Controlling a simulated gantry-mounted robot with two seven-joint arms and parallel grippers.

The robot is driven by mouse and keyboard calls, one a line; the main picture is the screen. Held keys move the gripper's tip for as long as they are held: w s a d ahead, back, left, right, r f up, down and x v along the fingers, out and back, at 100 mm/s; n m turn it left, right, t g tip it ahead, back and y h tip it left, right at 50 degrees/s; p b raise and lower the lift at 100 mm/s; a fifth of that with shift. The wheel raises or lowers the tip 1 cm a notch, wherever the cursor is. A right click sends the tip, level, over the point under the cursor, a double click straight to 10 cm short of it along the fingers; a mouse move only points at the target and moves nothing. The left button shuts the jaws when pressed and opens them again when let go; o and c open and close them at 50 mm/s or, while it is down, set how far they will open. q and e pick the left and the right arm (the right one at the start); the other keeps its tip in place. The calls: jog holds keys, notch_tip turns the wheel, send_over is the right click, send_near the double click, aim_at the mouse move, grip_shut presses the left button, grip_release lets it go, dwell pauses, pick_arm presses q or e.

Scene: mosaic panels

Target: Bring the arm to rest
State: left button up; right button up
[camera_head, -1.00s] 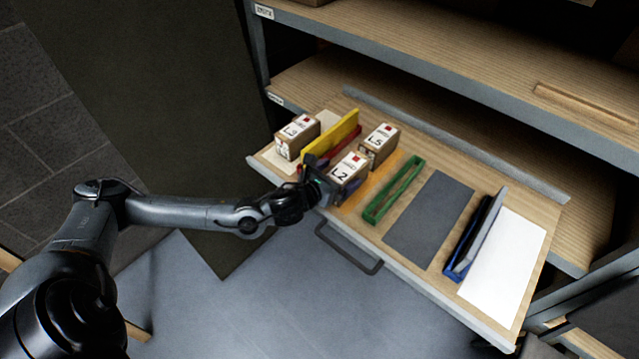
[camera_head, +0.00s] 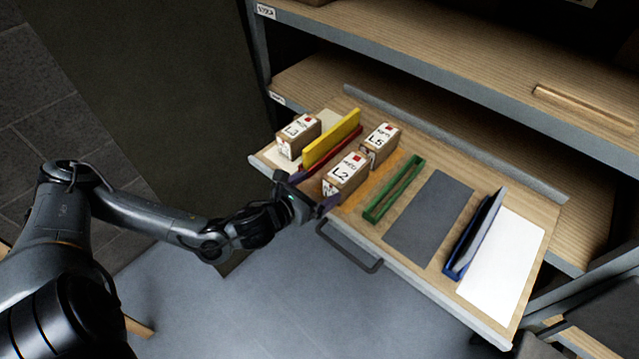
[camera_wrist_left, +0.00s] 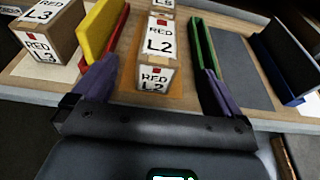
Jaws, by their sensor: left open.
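My left gripper (camera_head: 313,190) is open and empty in the head view, at the front edge of the pulled-out drawer (camera_head: 438,287). Its two purple fingers also show in the left wrist view (camera_wrist_left: 160,82), apart, with the L2 box (camera_wrist_left: 158,75) ahead between them. In the head view the L2 box (camera_head: 345,177) stands on an orange area, just beyond the fingertips. The L5 box (camera_head: 381,144) stands behind it. The L3 box (camera_head: 298,136) stands to the left on a pale area. My right gripper is not in view.
A yellow panel stands in a red holder (camera_head: 328,148) between L3 and L2. A green holder (camera_head: 394,188) is empty. A blue holder (camera_head: 461,250) carries a grey panel. Grey and white areas are bare. The drawer handle (camera_head: 347,247) juts out in front; a shelf (camera_head: 450,60) hangs above.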

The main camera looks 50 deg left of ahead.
pick_arm(q)
jog(key=s+d+f+n+g+h+p, duration=0.1)
jog(key=s+d+n+g+p, duration=0.1)
jog(key=s+d+n+p, duration=0.3)
jog(key=s+d+n+g+h+p, duration=0.1)
jog(key=s+d+n+g+p, duration=0.15)
jog(key=d+n+p, duration=0.4)
jog(key=s+d+f+n+g, duration=0.1)
jog(key=s+n+g, duration=0.2)
jog(key=s+n, duration=0.5)
jog(key=s+d+n+g, duration=0.2)
jog(key=s+n+g, duration=0.15)
jog(key=n, duration=0.95)
notch_tip(320, 180, up, 38)
jog(key=f+p, duration=0.1)
jog(key=p, duration=3.6)
notch_tip(320, 180, down, 57)
jog(key=b, duration=5.7)
jog(key=shift+w+a+f, duration=0.15)
jog(key=shift+a+f, duration=0.05)
